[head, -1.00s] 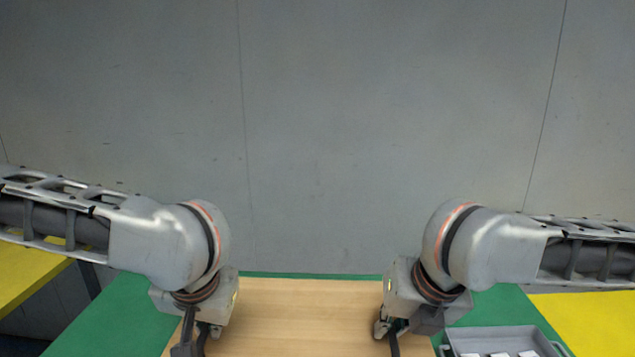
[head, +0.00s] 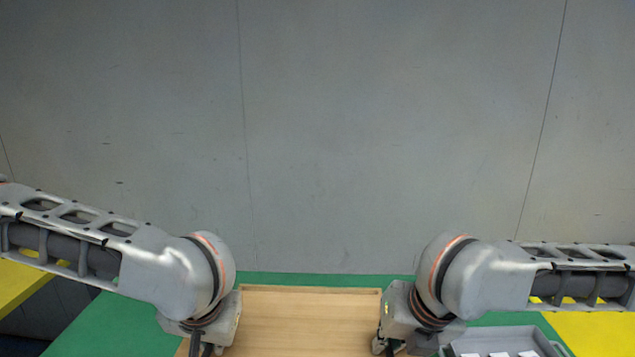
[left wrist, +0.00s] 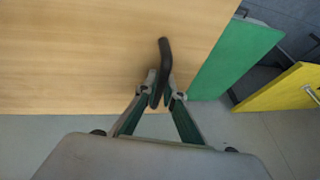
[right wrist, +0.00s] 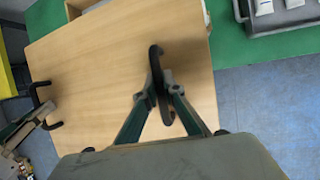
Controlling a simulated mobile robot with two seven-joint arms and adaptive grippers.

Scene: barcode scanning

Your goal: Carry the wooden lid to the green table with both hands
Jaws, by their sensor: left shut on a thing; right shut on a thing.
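The wooden lid (head: 300,340) is a pale flat board between my two grippers in the head view. It fills much of the left wrist view (left wrist: 80,50) and the right wrist view (right wrist: 110,60). My left gripper (left wrist: 162,92) is shut on a dark bar handle (left wrist: 165,60) on the lid. My right gripper (right wrist: 158,88) is shut on the other dark handle (right wrist: 155,62). The green table (head: 95,325) shows around and below the lid. The lid's near edge is cut off in the head view.
A wooden rim (head: 310,288) shows at the lid's far side. A grey tray (head: 548,345) with white items is on the green table at the right. Yellow tables flank it at left (head: 20,285) and right (head: 600,330). A grey wall stands behind.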

